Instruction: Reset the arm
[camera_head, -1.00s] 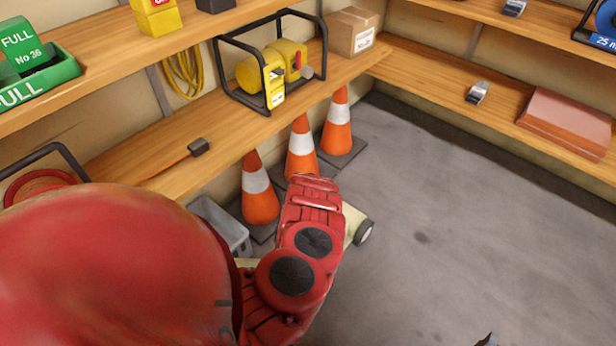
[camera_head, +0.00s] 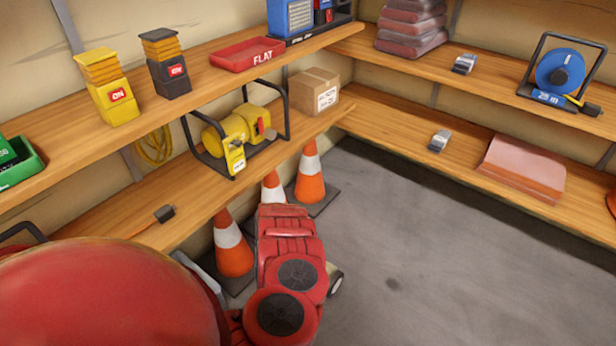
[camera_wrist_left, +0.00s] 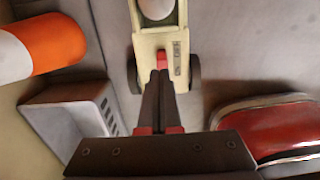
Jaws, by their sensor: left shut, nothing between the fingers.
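My left gripper (camera_wrist_left: 160,80) shows in the left wrist view. Its two dark fingers are together with nothing between them, pointing at a cream wheeled unit (camera_wrist_left: 147,42) on the floor. In the head view my red left arm (camera_head: 288,270) reaches in from the lower left, in front of the cones; its gripper is hidden there. A little of the wheeled unit (camera_head: 334,279) shows beside the arm. My right gripper is in neither view.
Orange-and-white cones (camera_head: 233,247) stand under the left shelf (camera_head: 190,215). A grey box (camera_wrist_left: 75,118) lies near the gripper. The shelves hold a yellow machine (camera_head: 238,135), a carton (camera_head: 314,92) and a blue reel (camera_head: 560,73). Grey floor (camera_head: 430,270) at right is clear.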

